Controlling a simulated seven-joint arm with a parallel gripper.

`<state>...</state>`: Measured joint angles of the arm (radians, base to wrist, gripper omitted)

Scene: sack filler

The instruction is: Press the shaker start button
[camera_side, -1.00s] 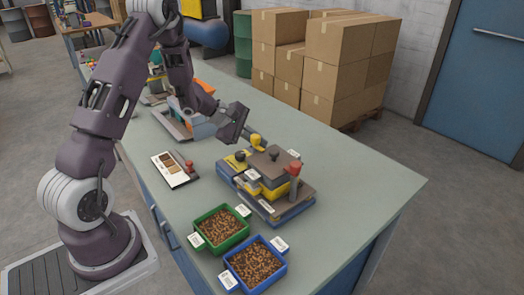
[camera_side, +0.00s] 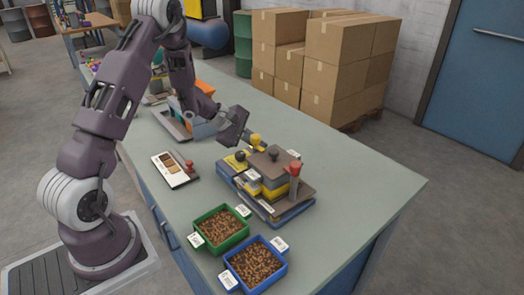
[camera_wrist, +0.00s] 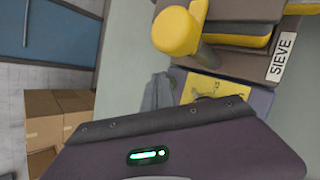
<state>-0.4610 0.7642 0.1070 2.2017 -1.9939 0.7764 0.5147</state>
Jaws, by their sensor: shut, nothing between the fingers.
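The shaker (camera_side: 268,203) stands on the bench with a blue base and stacked grey and yellow decks. It has a yellow knob (camera_side: 256,140), a black knob (camera_side: 274,152) and a red-topped post (camera_side: 294,170). A small yellow panel with a dark round spot (camera_side: 238,160) sits at its left side; I cannot tell whether that spot is the start button. The wrist view shows the yellow knob (camera_wrist: 178,32), a "SIEVE" label (camera_wrist: 280,58) and a yellow panel (camera_wrist: 215,88), partly hidden by my gripper's body. My gripper (camera_side: 243,136) is shut and empty, just above and left of the shaker.
A green bin (camera_side: 220,222) and a blue bin (camera_side: 257,262) of brown pieces stand in front of the shaker. A white card with brown swatches (camera_side: 173,170) lies to the left. The bench (camera_side: 360,180) is clear to the right.

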